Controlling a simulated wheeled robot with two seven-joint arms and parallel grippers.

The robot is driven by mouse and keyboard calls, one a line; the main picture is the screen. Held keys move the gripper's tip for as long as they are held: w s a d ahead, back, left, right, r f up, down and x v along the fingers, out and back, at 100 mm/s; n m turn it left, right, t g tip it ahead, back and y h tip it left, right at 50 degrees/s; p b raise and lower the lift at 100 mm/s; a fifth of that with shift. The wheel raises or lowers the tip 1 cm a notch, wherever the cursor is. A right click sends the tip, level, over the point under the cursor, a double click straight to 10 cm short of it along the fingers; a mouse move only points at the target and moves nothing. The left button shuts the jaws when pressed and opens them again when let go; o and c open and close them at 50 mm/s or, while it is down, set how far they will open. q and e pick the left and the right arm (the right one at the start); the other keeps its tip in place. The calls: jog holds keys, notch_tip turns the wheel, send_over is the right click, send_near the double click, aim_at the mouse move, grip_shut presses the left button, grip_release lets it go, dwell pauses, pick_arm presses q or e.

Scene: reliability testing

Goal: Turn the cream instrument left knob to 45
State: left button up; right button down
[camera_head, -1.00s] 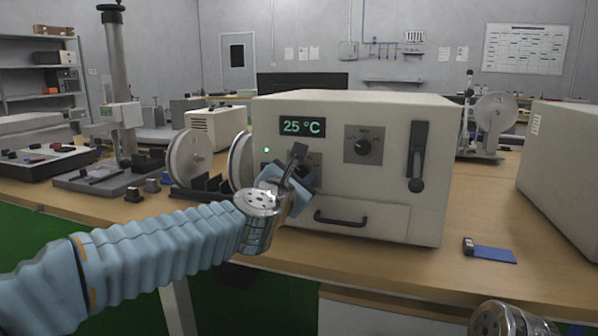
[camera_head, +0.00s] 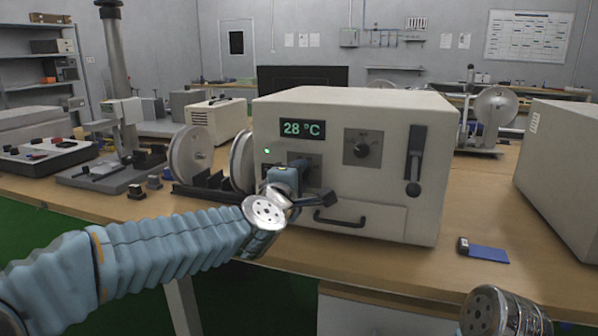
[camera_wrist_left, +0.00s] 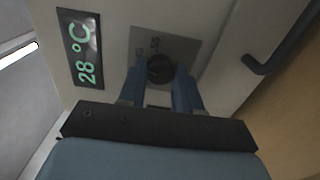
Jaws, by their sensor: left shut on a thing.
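The cream instrument (camera_head: 385,205) stands on the wooden bench, and its green display (camera_head: 303,129) reads 28 °C. The same reading shows in the left wrist view on the display (camera_wrist_left: 80,48). The left knob (camera_wrist_left: 160,69) is a dark round knob on a grey plate. My left gripper (camera_wrist_left: 160,88) is shut on the left knob, one blue finger on each side of it. In the head view my left gripper (camera_head: 297,172) hides most of this knob.
A lever (camera_head: 414,160) and a drawer handle (camera_head: 340,220) are on the instrument's front. Reels (camera_head: 192,155) stand to its left. A blue card-like item (camera_head: 487,253) lies on the bench at right, beside another cream case (camera_head: 565,175).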

pick_arm(q)
jog(key=shift+m+p, duration=0.35)
jog(key=shift+m, duration=0.75)
jog(key=shift+f, duration=0.1)
jog(key=o, duration=1)
jog(key=shift+o, duration=0.2)
jog(key=b+v, duration=0.1)
jog(key=v, duration=1.3)
